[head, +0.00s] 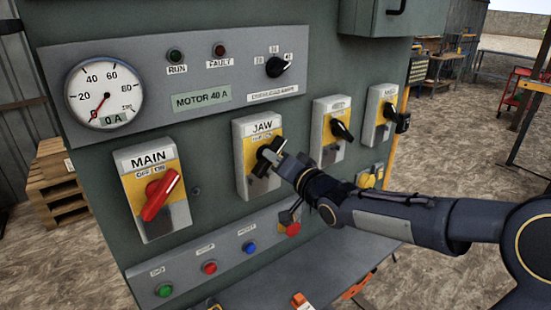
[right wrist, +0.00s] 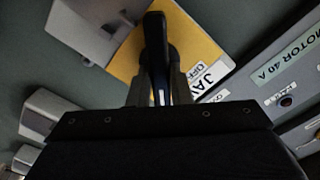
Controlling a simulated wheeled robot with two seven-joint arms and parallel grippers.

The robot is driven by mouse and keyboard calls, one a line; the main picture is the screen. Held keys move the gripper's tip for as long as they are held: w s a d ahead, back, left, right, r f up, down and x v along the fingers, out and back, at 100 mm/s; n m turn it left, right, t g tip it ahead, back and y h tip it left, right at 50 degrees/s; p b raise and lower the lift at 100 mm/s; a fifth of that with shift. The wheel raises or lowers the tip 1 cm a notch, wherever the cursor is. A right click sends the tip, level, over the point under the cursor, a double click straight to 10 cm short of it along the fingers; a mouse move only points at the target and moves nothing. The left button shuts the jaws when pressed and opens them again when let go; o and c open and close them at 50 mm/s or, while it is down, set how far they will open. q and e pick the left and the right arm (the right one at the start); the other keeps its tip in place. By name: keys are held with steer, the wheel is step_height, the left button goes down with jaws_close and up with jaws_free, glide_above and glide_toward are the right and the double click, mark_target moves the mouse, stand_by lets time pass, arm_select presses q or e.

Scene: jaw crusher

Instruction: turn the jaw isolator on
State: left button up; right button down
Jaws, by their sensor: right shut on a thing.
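The jaw isolator (head: 246,150) is a grey box with a yellow plate marked JAW and OFF/ON, second from the left on the green cabinet front. Its black handle (head: 261,168) is tilted, with its upper end leaning right in the head view. My right gripper (head: 273,156) reaches in from the right and is shut on this handle. In the right wrist view, the handle (right wrist: 155,40) stands between the two fingers (right wrist: 160,88) in front of the yellow plate. The fingers partly hide the handle and plate. My left gripper is not in view.
The main isolator (head: 150,190) with a red tilted handle is to the left. Two more black-handled isolators (head: 333,130) (head: 384,115) are to the right. A gauge (head: 104,94) reads about 0 A. A push-button strip (head: 225,258) runs below.

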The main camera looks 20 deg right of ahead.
stand_by(0.4)
steer(key=c, duration=1.3)
jaws_free()
steer(key=v, duration=0.8)
steer(key=shift+b, duration=0.3)
